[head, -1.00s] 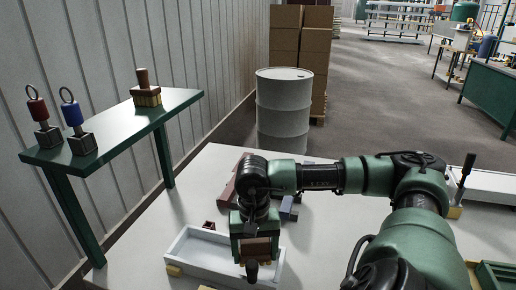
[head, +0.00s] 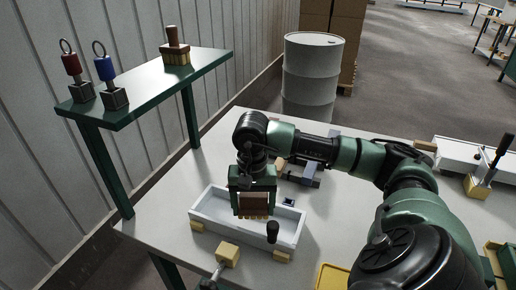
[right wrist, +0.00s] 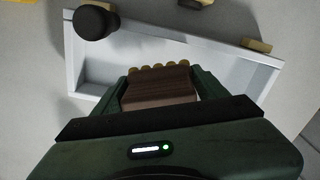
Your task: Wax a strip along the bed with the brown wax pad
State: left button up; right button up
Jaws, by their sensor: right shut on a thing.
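My right gripper (head: 254,202) is shut on a brown block with a tan ribbed lower edge, which I take for the brown wax pad (head: 253,203). The pad also shows in the right wrist view (right wrist: 158,88). It is upright over the middle of the white trough-like bed (head: 209,232); I cannot tell whether it touches the bed's floor. In the right wrist view the bed's pale wall (right wrist: 215,52) runs behind the pad. A black knob (head: 272,232) stands at the bed's near side, right of the gripper. My left gripper is out of view.
A green shelf (head: 140,91) at the left holds red-handled (head: 72,64) and blue-handled (head: 105,69) tools and a brown-handled block (head: 176,46). A wooden block (head: 228,254) lies before the bed. A grey drum (head: 312,70) stands behind the table.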

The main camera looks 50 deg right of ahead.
jog(key=shift+w+a+r, duration=0.1)
jog(key=shift+w+a, duration=0.25)
jog(key=shift+w, duration=0.45)
jog(key=shift+w+a+r, duration=0.1)
jog(key=shift+w+a, duration=0.2)
jog(key=shift+w, duration=0.45)
jog(key=shift+w+a, duration=0.35)
jog(key=shift+w, duration=0.45)
jog(key=shift+w+a+r+b, duration=0.15)
jog(key=shift+w+a, duration=0.25)
jog(key=shift+w, duration=0.55)
jog(key=shift+w+a+f+b, duration=0.15)
jog(key=shift+w+a, duration=0.2)
jog(key=shift+w, duration=0.6)
jog(key=shift+w+a+r+b, duration=0.15)
jog(key=shift+w+a, duration=0.25)
jog(key=shift+w, duration=0.55)
notch_tip(320, 180, up, 6)
jog(key=p, duration=0.3)
jog(key=shift+r+p, duration=0.1)
jog(key=shift+p, duration=0.2)
notch_tip(320, 180, up, 3)
jog(key=shift+f+p, duration=0.1)
jog(key=shift+p, duration=0.65)
